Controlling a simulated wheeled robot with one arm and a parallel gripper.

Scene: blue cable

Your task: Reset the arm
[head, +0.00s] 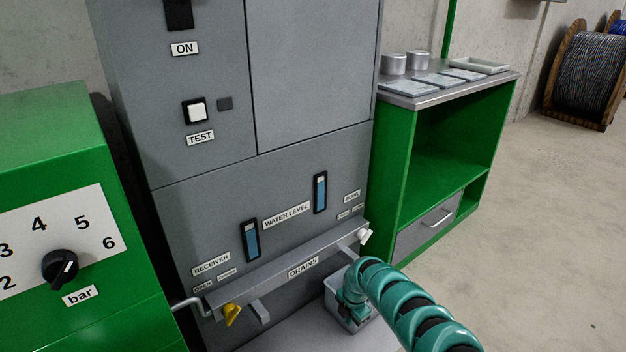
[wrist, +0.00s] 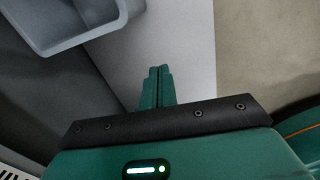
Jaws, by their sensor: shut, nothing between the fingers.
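My teal arm reaches in from the lower right of the head view and bends down in front of the grey cabinet (head: 200,230). My gripper (wrist: 159,72) shows in the wrist view with its two teal fingers together and nothing between them. It points over a pale flat surface (wrist: 175,30). A grey bin (wrist: 75,22) is at the upper left of that view, apart from the fingers. In the head view the arm's end is beside the bin (head: 338,310) and partly hides it.
The DRAINS rail (head: 290,270) carries a yellow handle (head: 231,315) at left and a white handle (head: 365,237) at right. A green bench (head: 400,190) stands right of the cabinet. A green box with a dial (head: 60,268) is at left. Open floor (head: 560,220) lies at right.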

